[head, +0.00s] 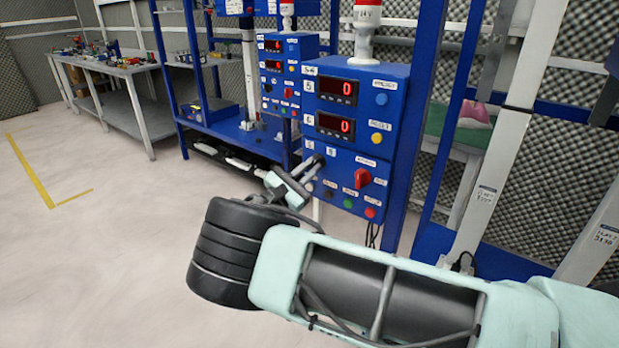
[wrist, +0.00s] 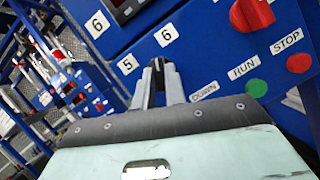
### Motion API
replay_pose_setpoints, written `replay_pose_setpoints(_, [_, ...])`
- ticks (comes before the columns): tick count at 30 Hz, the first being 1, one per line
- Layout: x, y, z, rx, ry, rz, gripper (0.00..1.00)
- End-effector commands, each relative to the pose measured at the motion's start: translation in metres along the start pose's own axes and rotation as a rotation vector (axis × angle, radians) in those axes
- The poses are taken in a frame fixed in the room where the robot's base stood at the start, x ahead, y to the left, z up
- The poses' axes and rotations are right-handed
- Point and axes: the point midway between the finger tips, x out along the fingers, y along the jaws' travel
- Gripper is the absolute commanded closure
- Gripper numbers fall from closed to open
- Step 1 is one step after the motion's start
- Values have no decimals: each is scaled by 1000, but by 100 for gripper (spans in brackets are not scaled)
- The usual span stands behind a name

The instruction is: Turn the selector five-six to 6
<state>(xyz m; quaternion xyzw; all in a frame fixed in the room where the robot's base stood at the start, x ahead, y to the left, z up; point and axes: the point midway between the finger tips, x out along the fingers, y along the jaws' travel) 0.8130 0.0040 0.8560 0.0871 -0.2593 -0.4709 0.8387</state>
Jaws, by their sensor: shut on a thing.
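The blue control box (head: 345,113) faces me with two red displays, knobs and buttons. My gripper (head: 316,161) reaches its lower panel at the left, just below the labels 5 and 6. In the wrist view my gripper (wrist: 159,70) is shut on the selector five-six, between the label 5 (wrist: 127,64) and the label 6 (wrist: 166,35). The fingers hide nearly all of the selector, and I cannot tell which number it points to.
A red selector knob (head: 362,178) sits right of my gripper. Green (head: 348,203) and red (head: 370,212) buttons are below it. A second blue box (head: 287,72) stands behind to the left. The floor at left is clear.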

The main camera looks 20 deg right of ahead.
Motion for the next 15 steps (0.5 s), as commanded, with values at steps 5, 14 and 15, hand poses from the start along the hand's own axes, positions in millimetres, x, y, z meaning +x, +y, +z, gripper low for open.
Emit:
replay_pose_setpoints(5, [-2, 0, -2, 73, 2, -31, 100])
replay_pose_setpoints(14, [-1, 1, -1, 125, 3, -52, 100])
replay_pose_setpoints(15, [-1, 1, -1, 127, 3, -53, 100])
